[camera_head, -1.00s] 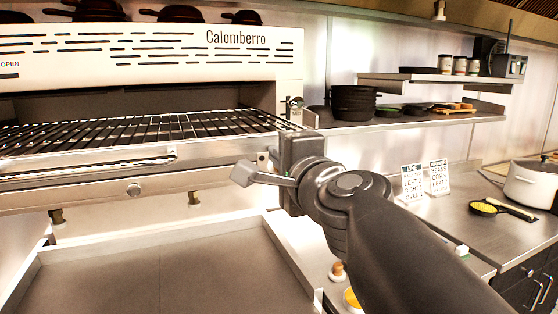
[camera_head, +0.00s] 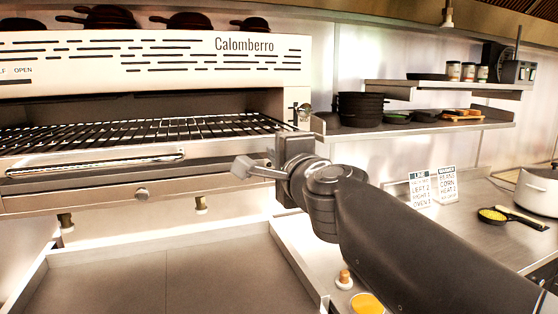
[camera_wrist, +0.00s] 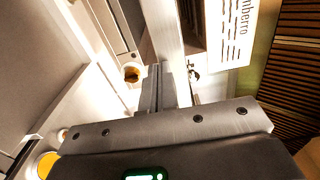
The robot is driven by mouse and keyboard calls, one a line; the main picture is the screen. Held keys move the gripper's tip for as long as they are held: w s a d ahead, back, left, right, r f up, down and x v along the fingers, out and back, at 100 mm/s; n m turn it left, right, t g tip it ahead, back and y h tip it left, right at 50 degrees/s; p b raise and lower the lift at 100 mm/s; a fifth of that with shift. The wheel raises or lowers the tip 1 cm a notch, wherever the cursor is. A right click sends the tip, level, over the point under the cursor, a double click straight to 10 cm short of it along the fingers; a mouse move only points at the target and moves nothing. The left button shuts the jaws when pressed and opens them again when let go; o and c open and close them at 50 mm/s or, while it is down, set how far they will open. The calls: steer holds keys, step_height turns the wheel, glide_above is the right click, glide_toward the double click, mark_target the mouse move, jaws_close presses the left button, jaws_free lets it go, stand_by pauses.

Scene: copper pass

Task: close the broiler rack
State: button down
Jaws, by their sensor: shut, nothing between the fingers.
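The broiler (camera_head: 160,65), marked "Calomberro", stands at the left in the head view. Its wire rack (camera_head: 140,133) sticks out toward me from the dark opening, with a long front handle (camera_head: 95,167). My gripper (camera_head: 240,168) is at the right end of the rack's front, pointing left; I cannot tell whether it touches the rack. In the wrist view the two fingers (camera_wrist: 165,85) lie together with nothing between them, near the broiler's metal side. The far part of the rack inside the broiler is in shadow.
A flat steel surface with raised edges (camera_head: 215,270) lies below the broiler. Wall shelves (camera_head: 420,126) hold black pans at the right. Black pans (camera_head: 180,20) sit on top.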

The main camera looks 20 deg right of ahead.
steer(key=w, duration=2.2)
steer(key=shift+r, duration=0.35)
stand_by(0.6)
steer(key=shift+d+f, duration=0.15)
